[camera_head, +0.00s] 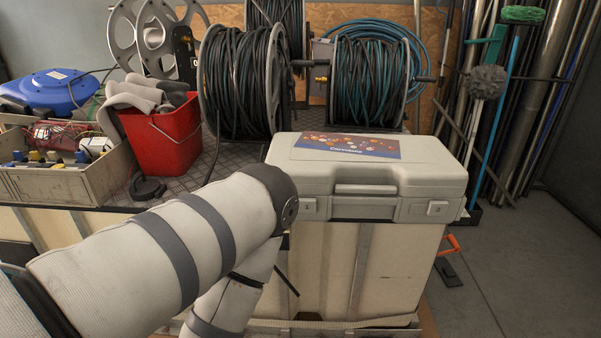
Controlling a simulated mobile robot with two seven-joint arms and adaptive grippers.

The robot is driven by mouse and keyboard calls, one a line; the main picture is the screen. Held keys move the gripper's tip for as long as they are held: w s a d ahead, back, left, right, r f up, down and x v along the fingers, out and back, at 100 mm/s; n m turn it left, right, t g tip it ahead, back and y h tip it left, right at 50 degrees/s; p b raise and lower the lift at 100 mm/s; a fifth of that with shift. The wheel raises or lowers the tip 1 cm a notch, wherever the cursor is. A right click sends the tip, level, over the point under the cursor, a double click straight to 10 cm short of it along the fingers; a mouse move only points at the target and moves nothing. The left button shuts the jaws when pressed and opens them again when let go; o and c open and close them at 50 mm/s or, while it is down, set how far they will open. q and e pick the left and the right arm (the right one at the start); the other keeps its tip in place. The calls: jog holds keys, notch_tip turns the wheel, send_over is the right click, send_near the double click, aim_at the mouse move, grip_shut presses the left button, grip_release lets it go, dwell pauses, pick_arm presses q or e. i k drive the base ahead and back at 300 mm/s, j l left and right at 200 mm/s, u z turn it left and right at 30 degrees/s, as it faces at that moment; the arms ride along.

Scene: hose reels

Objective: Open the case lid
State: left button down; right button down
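The case (430,187) is a light grey plastic box lying flat at the front edge of the workbench. Its lid (425,163) is closed and carries a blue and orange label. A handle (365,189) sits at the middle of its front, with a latch (309,207) on the left and another latch (437,208) on the right. My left arm, in a white sleeve with grey bands, comes in from the left and bends down in front of the case's left end. Its gripper is not visible. My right arm and gripper are not in view.
Behind the case stand a black hose reel (240,80) and a teal hose reel (368,85). A red bucket (163,140) with grey cloths, a parts tray (65,182) and a blue reel (48,88) are at left. Pipes lean at right above open floor (530,250).

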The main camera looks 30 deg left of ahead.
aim_at(323, 163)
jog(key=u, duration=0.7)
